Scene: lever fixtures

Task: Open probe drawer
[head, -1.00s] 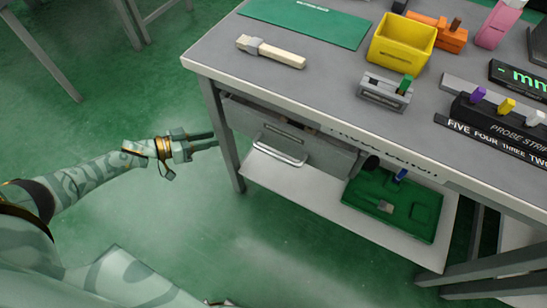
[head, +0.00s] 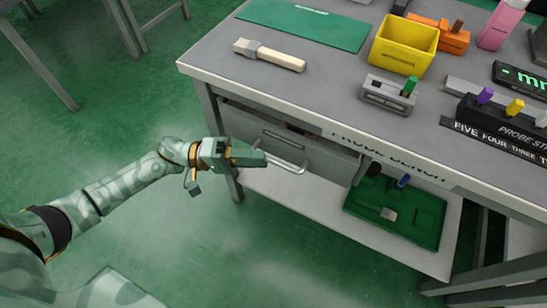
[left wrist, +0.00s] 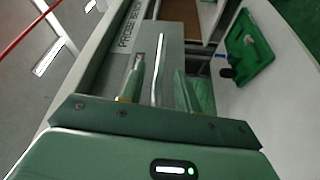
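The grey probe drawer (head: 310,152) sits under the workbench top, with a pale bar handle (head: 288,167) on its front. A narrow gap shows above the drawer front; I cannot tell whether the drawer is slightly out. My left gripper (head: 262,158) is at the left end of the handle. In the left wrist view, its fingers (left wrist: 159,68) are apart, and the handle bar (left wrist: 157,72) appears between them in the picture, with no clear contact. The drawer front (left wrist: 145,45) lies beyond. My right gripper is out of view.
The bench top (head: 270,88) overhangs the drawer, and a bench leg (head: 211,110) stands left of it. A lower shelf (head: 300,203) below holds a green tray (head: 420,215). Open green floor lies in front.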

